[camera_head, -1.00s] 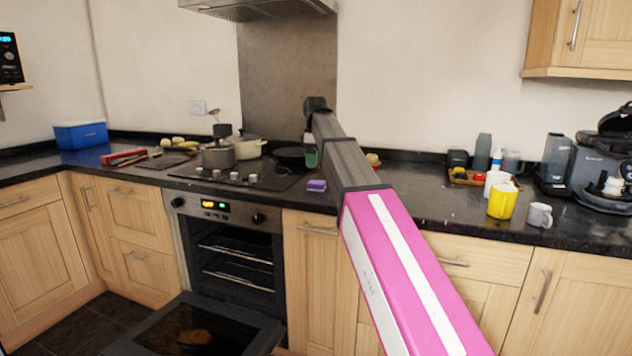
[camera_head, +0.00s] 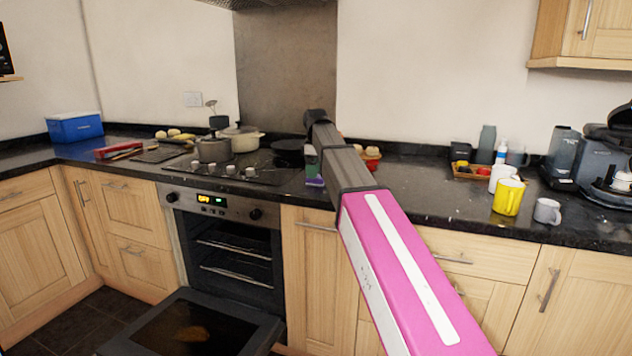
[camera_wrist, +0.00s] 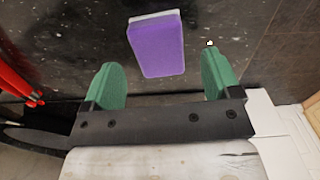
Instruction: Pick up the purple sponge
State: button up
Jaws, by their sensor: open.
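The purple sponge (camera_wrist: 157,46) lies on the dark granite worktop in the wrist view, with a pale layer along its far edge. My gripper (camera_wrist: 160,82) has two green fingers spread apart, one on either side of the sponge's near end. The jaws are open and empty. In the head view, a small purple part of the sponge (camera_head: 315,182) shows below a green finger of my gripper (camera_head: 312,163). My arm hides the rest of the sponge there.
A hob with pots (camera_head: 213,149) is left of the sponge, above an oven with its door (camera_head: 190,328) hanging open. A yellow mug (camera_head: 507,198) and a grey mug (camera_head: 547,211) stand at the right. A red object (camera_wrist: 15,80) is at the wrist view's left edge.

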notch_tip(320, 180, down, 3)
jog(key=shift+d+f, duration=0.1)
jog(key=shift+f, duration=0.05)
jog(key=c, duration=1)
jog(key=shift+r, duration=0.65)
notch_tip(320, 180, up, 3)
jog(key=shift+f, duration=0.15)
jog(key=a+r, duration=0.7)
jog(key=a, duration=0.4)
jog(key=shift+s+a, duration=0.35)
jog(key=shift+s, duration=0.05)
